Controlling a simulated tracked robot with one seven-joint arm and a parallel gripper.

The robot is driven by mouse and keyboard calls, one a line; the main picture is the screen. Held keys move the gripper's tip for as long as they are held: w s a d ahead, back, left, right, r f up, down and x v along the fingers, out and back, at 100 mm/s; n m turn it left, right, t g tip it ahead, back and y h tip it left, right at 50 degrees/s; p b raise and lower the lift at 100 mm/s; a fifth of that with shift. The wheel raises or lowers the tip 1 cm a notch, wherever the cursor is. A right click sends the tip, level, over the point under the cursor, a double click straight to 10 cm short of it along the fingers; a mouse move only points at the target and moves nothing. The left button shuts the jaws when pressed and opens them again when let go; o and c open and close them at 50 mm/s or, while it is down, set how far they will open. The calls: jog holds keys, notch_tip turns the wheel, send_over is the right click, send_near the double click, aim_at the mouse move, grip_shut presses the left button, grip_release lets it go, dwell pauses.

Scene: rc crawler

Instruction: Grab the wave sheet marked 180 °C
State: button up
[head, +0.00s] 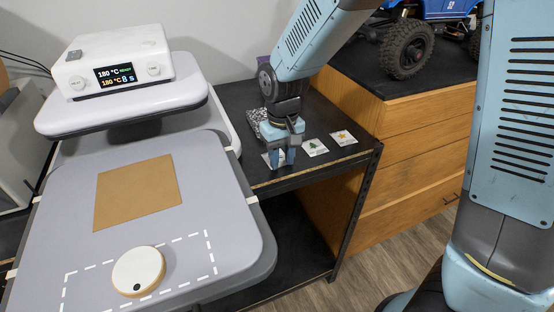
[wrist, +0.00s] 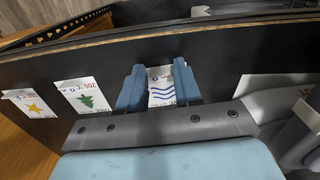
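The wave sheet (wrist: 160,88), white with blue wavy lines, lies on the black shelf top. In the wrist view it shows between my two fingers; its temperature mark is not clearly readable. In the head view only a white part of it (head: 266,159) shows beside my fingers. My gripper (head: 281,158) is low over it, pointing down. Its fingers stand apart on both sides of the sheet in the wrist view (wrist: 160,88), so it is open. I cannot tell whether the fingertips touch the sheet or the shelf.
A green tree sheet (head: 315,147), marked 200 °C, and a yellow star sheet (head: 343,137) lie beside it. The heat press (head: 120,75) shows 180 °C READY. Its lower plate holds a brown sheet (head: 137,191) and a round pad (head: 138,271). Wooden drawers (head: 425,135) stand right.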

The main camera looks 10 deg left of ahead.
grip_shut()
jog(key=shift+r, duration=0.1)
